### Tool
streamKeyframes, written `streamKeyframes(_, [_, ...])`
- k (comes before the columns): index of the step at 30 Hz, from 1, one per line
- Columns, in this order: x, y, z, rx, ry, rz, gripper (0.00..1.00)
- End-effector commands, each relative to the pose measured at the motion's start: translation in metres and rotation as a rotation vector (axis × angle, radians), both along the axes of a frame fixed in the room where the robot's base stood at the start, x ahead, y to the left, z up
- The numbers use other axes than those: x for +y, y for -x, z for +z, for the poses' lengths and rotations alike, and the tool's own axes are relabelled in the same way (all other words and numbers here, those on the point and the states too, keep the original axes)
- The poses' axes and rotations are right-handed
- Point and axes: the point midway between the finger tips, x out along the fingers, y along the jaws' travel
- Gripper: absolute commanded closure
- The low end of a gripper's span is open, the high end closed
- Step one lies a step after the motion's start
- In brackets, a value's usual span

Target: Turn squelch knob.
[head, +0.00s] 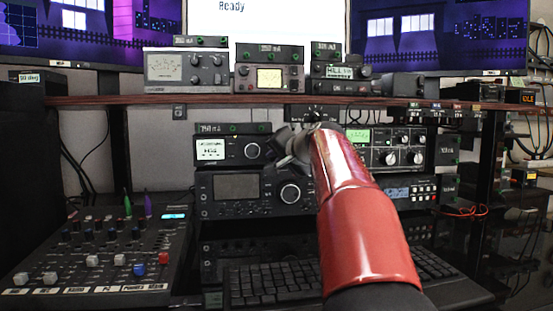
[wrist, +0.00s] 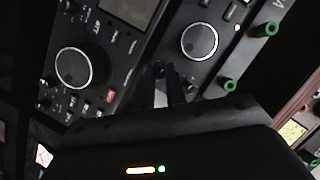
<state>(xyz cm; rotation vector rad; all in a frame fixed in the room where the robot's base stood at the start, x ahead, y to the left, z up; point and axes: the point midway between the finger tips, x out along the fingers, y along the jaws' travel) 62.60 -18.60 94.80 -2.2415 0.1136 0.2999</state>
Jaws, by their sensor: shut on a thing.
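My gripper (wrist: 160,72) is seen in the wrist view as two dark fingers close together, shut on what looks like a small dark knob at a radio's edge. The fingers hide most of that knob, and its label cannot be read, so I cannot confirm by sight that it is the squelch knob. In the head view my gripper (head: 287,150) is at the right end of the upper radio (head: 210,152), just above the lower radio (head: 236,188), partly hidden by my red arm.
A round knob (wrist: 199,41) on the upper radio and a large dial (wrist: 83,66) on the lower radio flank the fingers. Green posts (wrist: 265,30) stick out nearby. A shelf (head: 150,101) runs above; a mixer (head: 100,245) and keyboard (head: 270,285) lie below.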

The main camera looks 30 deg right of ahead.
Motion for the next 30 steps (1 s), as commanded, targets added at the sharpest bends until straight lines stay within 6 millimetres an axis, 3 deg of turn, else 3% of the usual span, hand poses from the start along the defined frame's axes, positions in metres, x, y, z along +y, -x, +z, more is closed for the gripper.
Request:
streamKeyframes(9, [-0.0021, 0.0005, -0.0066, -0.103, -0.356, 0.0, 1.0])
streamKeyframes(19, [-0.0021, 0.0004, -0.0038, -0.112, -0.393, 0.0, 1.0])
streamKeyframes(20, [-0.002, 0.0003, -0.0039, -0.112, -0.393, 0.0, 0.85])
streamKeyframes(24, [-0.002, 0.0004, -0.0038, -0.112, -0.392, 0.0, 0.67])
streamKeyframes(30, [-0.0019, 0.0005, -0.0034, -0.113, -0.391, 0.0, 0.65])
